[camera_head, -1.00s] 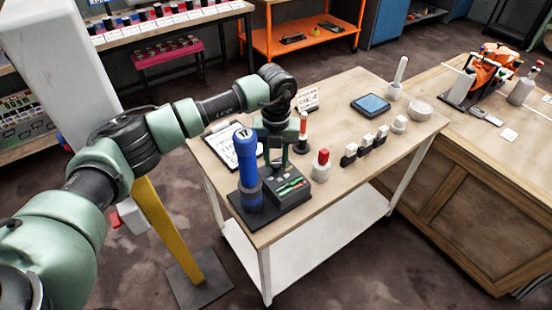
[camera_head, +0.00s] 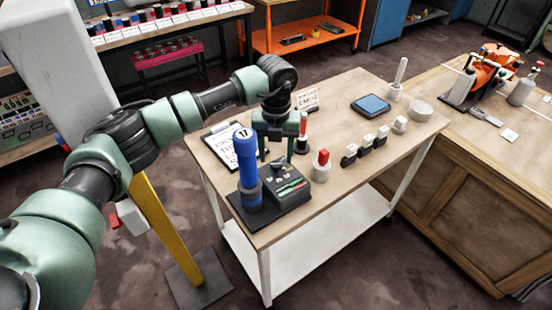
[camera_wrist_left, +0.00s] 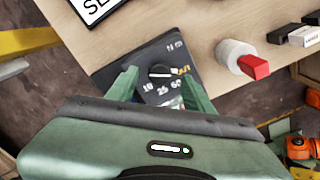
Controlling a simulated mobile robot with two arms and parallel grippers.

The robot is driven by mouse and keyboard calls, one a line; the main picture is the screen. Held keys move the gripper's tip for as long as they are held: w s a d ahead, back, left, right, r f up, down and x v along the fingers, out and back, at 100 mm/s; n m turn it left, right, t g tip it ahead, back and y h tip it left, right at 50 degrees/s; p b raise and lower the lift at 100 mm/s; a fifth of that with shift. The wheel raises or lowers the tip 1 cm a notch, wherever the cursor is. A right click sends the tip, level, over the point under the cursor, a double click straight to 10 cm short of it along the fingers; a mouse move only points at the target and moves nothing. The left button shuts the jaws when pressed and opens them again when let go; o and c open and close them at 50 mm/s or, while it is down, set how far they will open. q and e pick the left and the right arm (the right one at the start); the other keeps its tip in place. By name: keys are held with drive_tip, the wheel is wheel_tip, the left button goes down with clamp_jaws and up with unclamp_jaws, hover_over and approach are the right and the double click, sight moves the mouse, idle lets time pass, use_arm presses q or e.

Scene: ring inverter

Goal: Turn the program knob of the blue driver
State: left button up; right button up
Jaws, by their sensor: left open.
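The blue driver (camera_head: 247,165) stands upright on a dark base at the table's near left; its white top reads 17. A dark box (camera_head: 287,190) with green and red marks is beside it. In the left wrist view the dark panel (camera_wrist_left: 178,50) carries a round black knob (camera_wrist_left: 160,72) with a white pointer line, ringed by numbers, some hidden. My left gripper (camera_head: 277,154) is open above the box. In the left wrist view its green fingers (camera_wrist_left: 161,88) are apart on either side of the knob, with nothing seen between them but the panel. My right gripper is out of view.
A white pot with a red top (camera_head: 321,166) stands close right of the box. A clipboard (camera_head: 222,146) lies behind the driver. Small blocks (camera_head: 367,141), a blue tablet (camera_head: 370,105) and a white bowl (camera_head: 420,110) are farther right. The table's middle is mostly clear.

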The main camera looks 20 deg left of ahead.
sight(276, 164)
use_arm(q)
wheel_tip(276, 164, up, 6)
drive_tip(key=shift+f+b, duration=0.1)
drive_tip(key=shift+b, duration=0.35)
